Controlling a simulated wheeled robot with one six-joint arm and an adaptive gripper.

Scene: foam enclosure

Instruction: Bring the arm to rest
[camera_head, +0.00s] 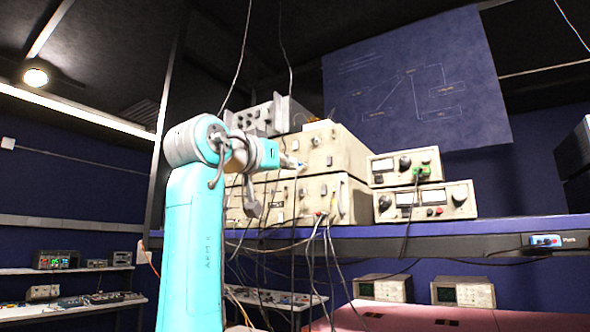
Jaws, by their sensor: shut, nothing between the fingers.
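My teal arm rises at the left of centre in the head view and bends right at its top joint. My gripper (293,163) is the small grey tip at the arm's far end, just past a teal wrist part. It appears in front of the beige stacked instruments (325,148), and I cannot tell whether it touches them. It is shut with nothing visible in it, and its fingers are small and partly lost against the instruments.
A dark shelf with a blue edge (450,227) carries the instruments and two metered units (405,166). Cables (318,240) hang in front. Two more boxes (463,291) stand below on a reddish surface (415,318). White shelves (70,270) with small devices are at left.

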